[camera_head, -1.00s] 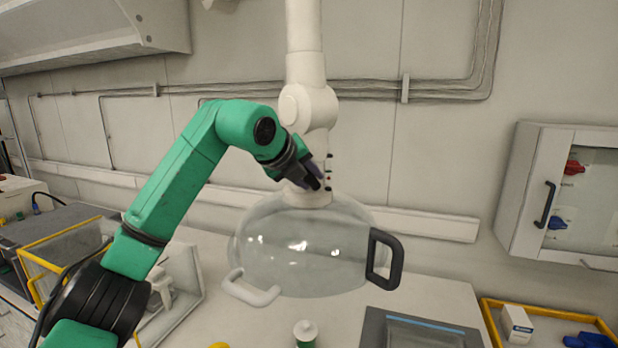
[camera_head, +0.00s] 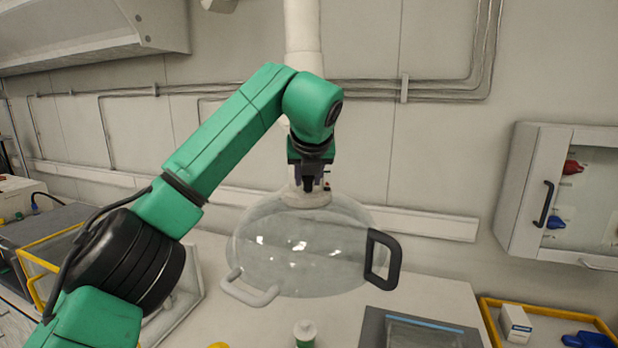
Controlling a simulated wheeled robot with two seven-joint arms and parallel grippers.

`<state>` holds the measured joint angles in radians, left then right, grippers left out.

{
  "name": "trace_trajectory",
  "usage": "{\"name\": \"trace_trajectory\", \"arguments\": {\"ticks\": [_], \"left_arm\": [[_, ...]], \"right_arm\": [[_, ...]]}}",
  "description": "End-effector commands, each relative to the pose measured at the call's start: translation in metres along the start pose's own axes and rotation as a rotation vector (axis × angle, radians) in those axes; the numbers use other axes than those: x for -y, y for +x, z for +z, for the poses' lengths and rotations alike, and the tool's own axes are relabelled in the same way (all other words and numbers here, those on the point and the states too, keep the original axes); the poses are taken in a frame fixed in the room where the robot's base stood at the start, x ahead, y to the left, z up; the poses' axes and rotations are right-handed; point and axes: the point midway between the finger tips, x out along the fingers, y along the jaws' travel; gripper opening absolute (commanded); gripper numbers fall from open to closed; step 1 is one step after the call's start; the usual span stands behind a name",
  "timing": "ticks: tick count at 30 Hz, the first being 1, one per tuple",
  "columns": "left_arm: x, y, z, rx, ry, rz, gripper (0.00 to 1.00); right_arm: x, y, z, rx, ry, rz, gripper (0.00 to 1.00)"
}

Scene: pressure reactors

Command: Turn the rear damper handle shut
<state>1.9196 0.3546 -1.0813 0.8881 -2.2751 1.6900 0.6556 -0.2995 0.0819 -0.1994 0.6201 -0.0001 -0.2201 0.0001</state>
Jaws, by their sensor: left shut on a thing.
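A white extraction arm (camera_head: 303,48) hangs down to a clear dome hood (camera_head: 310,252), with a pale collar (camera_head: 308,198) at the hood's top. The hood has a white grip (camera_head: 250,291) at its lower left and a black grip (camera_head: 394,260) at its right. My left gripper (camera_head: 309,184) points down at the neck just above the collar. It is shut on what seems to be the damper handle, which its fingers and wrist mostly hide. A small red mark (camera_head: 327,186) shows beside the fingers. My right gripper is not in view.
A white bench (camera_head: 440,290) lies below the hood, with a green-and-white bottle (camera_head: 305,334) on it. A grey device (camera_head: 420,330) and a yellow-rimmed tray (camera_head: 550,304) stand at right. A wall cabinet (camera_head: 520,190) hangs at far right.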

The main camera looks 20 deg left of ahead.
Motion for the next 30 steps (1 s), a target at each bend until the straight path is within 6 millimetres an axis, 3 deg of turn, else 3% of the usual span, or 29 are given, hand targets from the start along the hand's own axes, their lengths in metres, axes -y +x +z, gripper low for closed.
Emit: {"name": "trace_trajectory", "arguments": {"ticks": [12,13,14,15,25,30], "left_arm": [[-0.001,0.001,0.0,0.0,0.004,0.01,0.0],[-0.001,0.001,0.0,0.0,0.004,0.01,0.38],[-0.001,0.001,0.0,0.0,0.004,0.01,0.5],[-0.001,0.001,0.0,0.0,0.004,0.009,0.55],[0.0,-0.001,0.0,0.001,0.005,0.007,0.55],[0.0,-0.02,-0.001,0.004,0.004,0.005,0.55]], "right_arm": [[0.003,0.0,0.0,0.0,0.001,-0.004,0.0],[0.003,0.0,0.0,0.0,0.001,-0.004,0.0],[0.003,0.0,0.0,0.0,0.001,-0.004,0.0],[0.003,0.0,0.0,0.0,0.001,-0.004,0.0],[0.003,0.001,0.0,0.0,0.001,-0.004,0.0],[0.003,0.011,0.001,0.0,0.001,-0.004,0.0]]}}
